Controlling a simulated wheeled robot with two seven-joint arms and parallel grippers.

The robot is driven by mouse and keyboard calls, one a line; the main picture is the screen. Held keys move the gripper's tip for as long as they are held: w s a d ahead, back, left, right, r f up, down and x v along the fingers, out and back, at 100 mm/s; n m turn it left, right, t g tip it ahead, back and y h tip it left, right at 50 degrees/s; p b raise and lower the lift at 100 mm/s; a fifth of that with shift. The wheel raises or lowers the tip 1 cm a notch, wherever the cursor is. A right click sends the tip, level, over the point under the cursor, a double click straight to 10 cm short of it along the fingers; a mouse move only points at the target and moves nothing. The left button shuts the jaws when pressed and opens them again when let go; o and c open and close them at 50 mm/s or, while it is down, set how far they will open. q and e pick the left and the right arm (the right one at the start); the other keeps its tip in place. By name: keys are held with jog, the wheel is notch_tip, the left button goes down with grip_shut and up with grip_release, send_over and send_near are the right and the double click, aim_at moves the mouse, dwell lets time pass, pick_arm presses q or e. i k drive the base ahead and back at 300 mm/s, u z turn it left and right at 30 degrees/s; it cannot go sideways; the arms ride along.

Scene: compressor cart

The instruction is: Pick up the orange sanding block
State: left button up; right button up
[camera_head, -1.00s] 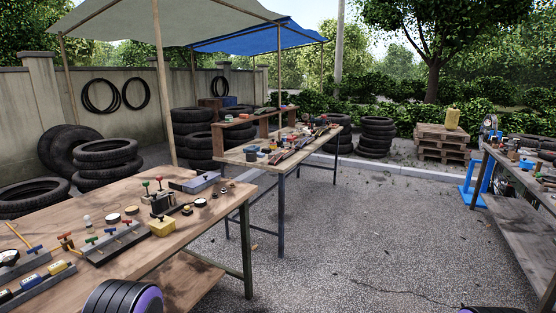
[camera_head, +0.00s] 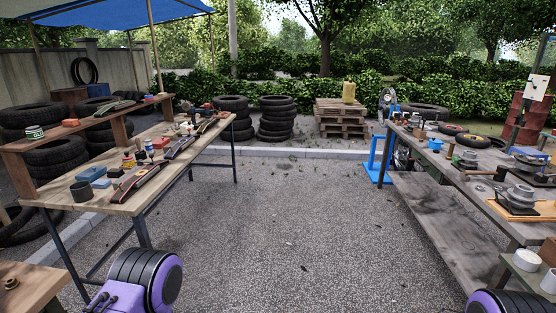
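A small orange-red block (camera_head: 71,122) lies on the raised wooden shelf (camera_head: 100,119) at the left. Another orange-red block-like item (camera_head: 160,142) lies on the table below, among small bottles and tools. I cannot tell at this size which is the sanding block. Purple and black parts of my arms show at the bottom left and bottom right. Neither of my grippers is in view.
The middle wooden table (camera_head: 130,204) holds blue blocks (camera_head: 91,174), a dark cup (camera_head: 81,191) and long tools. A cluttered workbench (camera_head: 440,165) stands at the right. Open gravel (camera_head: 290,230) lies between them. A near table corner (camera_head: 30,285) is at bottom left.

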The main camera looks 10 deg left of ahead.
aim_at(72, 123)
jog(key=u, duration=0.2)
jog(key=i, duration=2.5)
jog(key=u, duration=0.7)
